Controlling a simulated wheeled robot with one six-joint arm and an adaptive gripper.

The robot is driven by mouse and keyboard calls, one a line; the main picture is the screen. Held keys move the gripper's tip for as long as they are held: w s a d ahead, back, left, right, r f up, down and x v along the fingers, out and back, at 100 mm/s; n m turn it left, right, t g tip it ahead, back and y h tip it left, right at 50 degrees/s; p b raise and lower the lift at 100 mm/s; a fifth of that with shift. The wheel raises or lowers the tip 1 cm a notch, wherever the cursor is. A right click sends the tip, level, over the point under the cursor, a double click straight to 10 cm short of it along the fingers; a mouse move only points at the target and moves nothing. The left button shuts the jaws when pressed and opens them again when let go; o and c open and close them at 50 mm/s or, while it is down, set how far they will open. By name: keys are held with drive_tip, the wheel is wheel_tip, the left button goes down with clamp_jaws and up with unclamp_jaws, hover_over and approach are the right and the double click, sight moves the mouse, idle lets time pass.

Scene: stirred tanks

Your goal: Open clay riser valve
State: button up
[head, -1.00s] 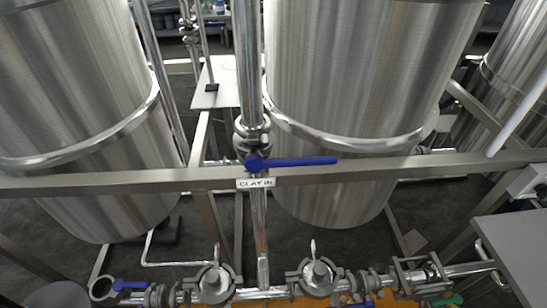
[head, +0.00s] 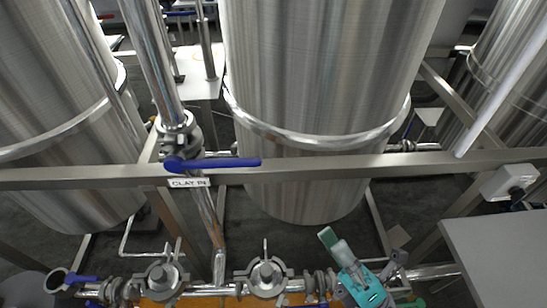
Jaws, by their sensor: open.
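The clay riser valve has a blue lever handle (head: 215,163) on the vertical steel riser pipe (head: 152,62) at centre left in the head view. The handle points right, crosswise to the pipe and roughly along the horizontal frame rail. A white label reading "CLAY IN" (head: 189,183) sits on the rail just below it. My gripper (head: 362,250), teal and grey, is at the lower right, below the rail. It is open and apart from the handle, to its right and lower in the picture. Nothing shows between its fingers.
The horizontal steel rail (head: 430,165) crosses the view. Large steel tanks (head: 320,80) stand behind it. Low pipework with clamps (head: 265,275) and another blue handle (head: 85,279) runs along the bottom. A grey panel (head: 500,250) is at the lower right.

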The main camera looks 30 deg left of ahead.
sight(247, 166)
drive_tip(key=w+a+r+n+g+h, duration=0.25)
drive_tip(key=a+n+g+h, duration=0.2)
drive_tip(key=n+g, duration=0.4)
drive_tip(key=w+a+r+n+g+h, duration=0.2)
drive_tip(key=a+r+n+g+h, duration=0.15)
drive_tip(key=a+n+g, duration=0.45)
drive_tip(key=shift+n+t+y, duration=0.5)
drive_tip(key=shift+n+t, duration=0.05)
drive_tip(key=shift+t, duration=0.2)
drive_tip(key=x, duration=0.6)
drive_tip(key=r+x, duration=0.1)
drive_tip(key=x, duration=0.2)
drive_tip(key=shift+s+d+r, duration=0.1)
drive_tip(key=shift+d+r, duration=0.05)
drive_tip(key=shift+d, duration=0.1)
clamp_jaws()
